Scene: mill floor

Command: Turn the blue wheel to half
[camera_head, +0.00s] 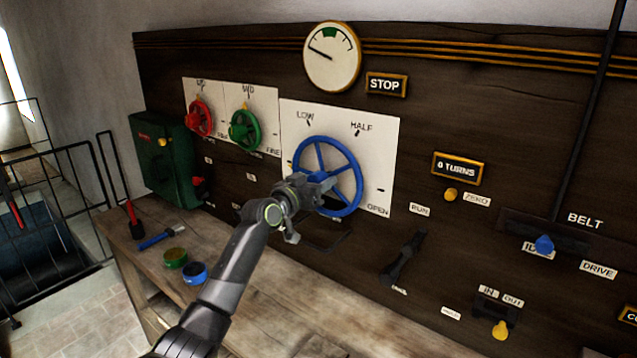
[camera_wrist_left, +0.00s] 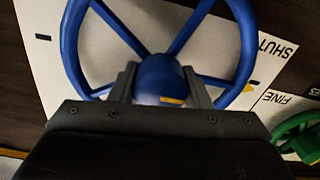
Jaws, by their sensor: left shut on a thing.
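The blue wheel (camera_head: 359,185) is mounted on a white plate (camera_head: 385,150) in the middle of the dark wooden panel. The plate reads LOW, HALF and OPEN in the head view. The wrist view shows SHUT at the upper right. My left gripper (camera_head: 318,186) is at the wheel's centre, shut on its hub. In the left wrist view the two fingers stand either side of the blue hub (camera_wrist_left: 158,78), which bears a yellow mark. Another small yellow mark shows beside the rim, towards SHUT. My arm and gripper hide the wheel's lower left. My right gripper is out of view.
A red wheel (camera_head: 199,118) and a green wheel (camera_head: 245,130) are to the left. A round gauge (camera_head: 332,56) hangs above. A black lever (camera_head: 403,258) is at the lower right. The wooden bench (camera_head: 285,305) below holds a green and a blue round item.

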